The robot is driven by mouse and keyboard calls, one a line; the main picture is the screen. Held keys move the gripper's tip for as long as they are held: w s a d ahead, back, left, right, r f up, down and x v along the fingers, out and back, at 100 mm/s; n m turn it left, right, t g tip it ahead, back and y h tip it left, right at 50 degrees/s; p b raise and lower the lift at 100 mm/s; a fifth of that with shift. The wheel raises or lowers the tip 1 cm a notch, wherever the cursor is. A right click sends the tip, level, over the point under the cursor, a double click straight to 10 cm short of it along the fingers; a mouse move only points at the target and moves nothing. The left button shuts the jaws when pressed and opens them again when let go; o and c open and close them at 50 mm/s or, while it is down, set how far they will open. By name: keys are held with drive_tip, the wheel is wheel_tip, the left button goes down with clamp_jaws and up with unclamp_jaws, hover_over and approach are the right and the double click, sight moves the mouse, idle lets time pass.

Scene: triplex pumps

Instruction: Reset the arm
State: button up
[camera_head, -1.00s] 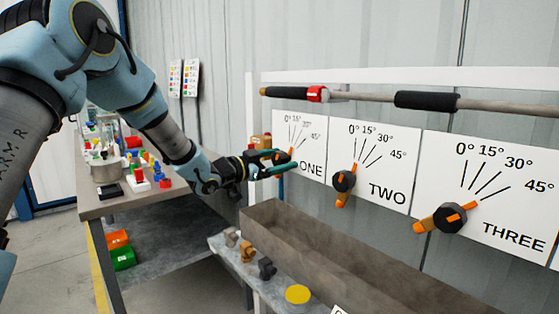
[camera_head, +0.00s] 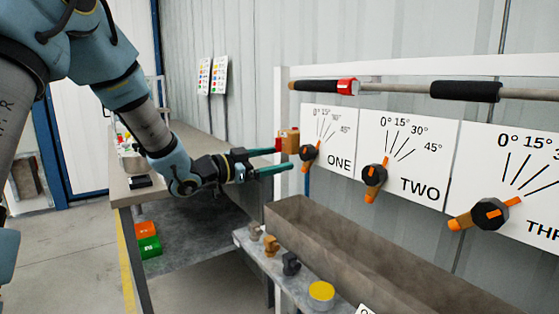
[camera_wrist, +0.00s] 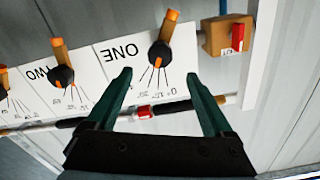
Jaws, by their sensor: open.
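My gripper (camera_head: 275,161) is open and empty, with green fingers pointing right, left of the panel marked ONE (camera_head: 331,133). In the wrist view the gripper (camera_wrist: 160,97) shows two spread fingers with nothing between them. The black and orange knob on ONE (camera_head: 308,153) stands clear of the fingers. It also shows in the wrist view (camera_wrist: 160,54), beyond the fingertips. The knob on TWO (camera_head: 374,175) and the knob on THREE (camera_head: 489,214) have orange handles pointing down or down-left.
A bar with black grips (camera_head: 465,91) and a red clamp (camera_head: 347,87) runs above the panels. A brown trough (camera_head: 350,245) lies below. A workbench (camera_head: 185,163) stands behind my arm. Orange and green blocks (camera_head: 148,247) sit on its lower shelf.

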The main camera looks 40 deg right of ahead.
idle(0.4)
drive_tip(key=w+a+f+n+t+y+p, duration=0.1)
drive_tip(key=w+a+f+n+t+y, duration=0.25)
drive_tip(key=a, duration=0.55)
drive_tip(key=w+a+f+n+t+y+p, duration=0.1)
drive_tip(key=w+a+n+t+y, duration=0.2)
drive_tip(key=w+a+n+y, duration=0.5)
drive_tip(key=w+a+f+n+t+y+p, duration=0.1)
drive_tip(key=w+a+f+t, duration=0.15)
drive_tip(key=a, duration=0.85)
drive_tip(key=s+a+f+n+g+y+p, duration=0.2)
drive_tip(key=s+a+n+g+y, duration=0.3)
drive_tip(key=s+a, duration=1.2)
drive_tip(key=a+n+g, duration=0.1)
drive_tip(key=a+n, duration=0.2)
drive_tip(key=shift+a+f+p, duration=0.2)
drive_tip(key=shift+a+p, duration=0.15)
drive_tip(key=shift+a, duration=0.05)
